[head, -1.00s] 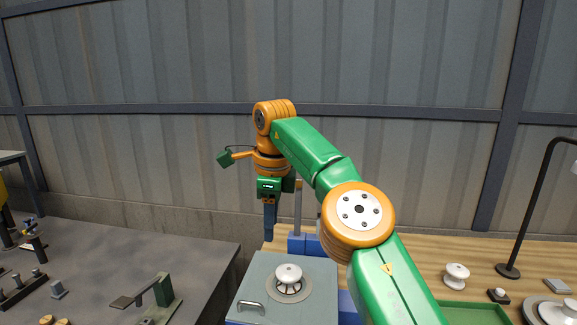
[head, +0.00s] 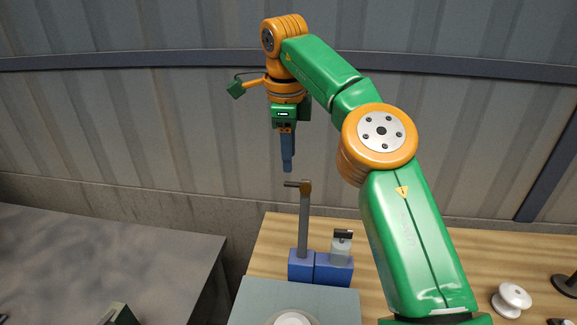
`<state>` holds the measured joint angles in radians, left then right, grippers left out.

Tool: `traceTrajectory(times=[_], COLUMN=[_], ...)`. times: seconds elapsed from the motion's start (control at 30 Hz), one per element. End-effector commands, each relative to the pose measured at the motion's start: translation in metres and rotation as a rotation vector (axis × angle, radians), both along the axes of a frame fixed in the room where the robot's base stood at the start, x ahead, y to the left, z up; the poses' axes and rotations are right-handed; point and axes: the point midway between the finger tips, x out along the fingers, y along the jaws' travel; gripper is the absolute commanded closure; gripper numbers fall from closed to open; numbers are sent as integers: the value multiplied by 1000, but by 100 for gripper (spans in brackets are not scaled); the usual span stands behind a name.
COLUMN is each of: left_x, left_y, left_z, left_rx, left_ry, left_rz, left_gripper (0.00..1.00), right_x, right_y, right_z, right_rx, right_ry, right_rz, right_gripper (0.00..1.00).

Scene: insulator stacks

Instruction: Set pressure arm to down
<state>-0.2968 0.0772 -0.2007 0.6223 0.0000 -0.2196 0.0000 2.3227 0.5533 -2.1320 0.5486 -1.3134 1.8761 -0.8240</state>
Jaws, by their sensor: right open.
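An upright grey post (head: 303,228) stands on a blue block on the wooden bench. A short dark arm (head: 297,184) at its brown top points left, roughly level; it looks like the pressure arm. My right gripper (head: 287,170) points down, just above and slightly left of the post's top, with a small gap in the picture; depth is hard to judge. Its blue fingers overlap from this side, but it is open and appears empty. My left gripper is out of view.
A second blue block (head: 333,269) with a small grey fixture stands right of the post. A grey-green plate (head: 262,300) with a white piece is in front. A white insulator (head: 511,299) stands at right. The grey table (head: 150,255) at left is mostly clear.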

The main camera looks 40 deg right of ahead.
Motion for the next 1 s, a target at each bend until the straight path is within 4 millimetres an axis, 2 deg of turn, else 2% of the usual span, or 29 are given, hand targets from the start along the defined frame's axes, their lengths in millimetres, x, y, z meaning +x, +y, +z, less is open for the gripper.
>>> traceTrajectory(times=[0.2, 0.3, 0.63, 0.8, 1.0], left_x=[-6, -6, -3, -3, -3], left_y=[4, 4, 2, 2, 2], left_z=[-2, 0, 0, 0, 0], left_rx=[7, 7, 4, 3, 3], left_ry=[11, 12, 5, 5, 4], left_rz=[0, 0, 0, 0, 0], left_gripper=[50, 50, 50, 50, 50], right_x=[4, 6, 7, 7, 7], right_y=[-6, -8, -9, -9, -9], right_z=[-40, -51, -58, -58, -58], right_rx=[4, 4, 4, 4, 4], right_ry=[3, 2, -1, -1, 0], right_rz=[1, 0, 0, 0, -1], right_gripper=[55, 55, 55, 100, 100])
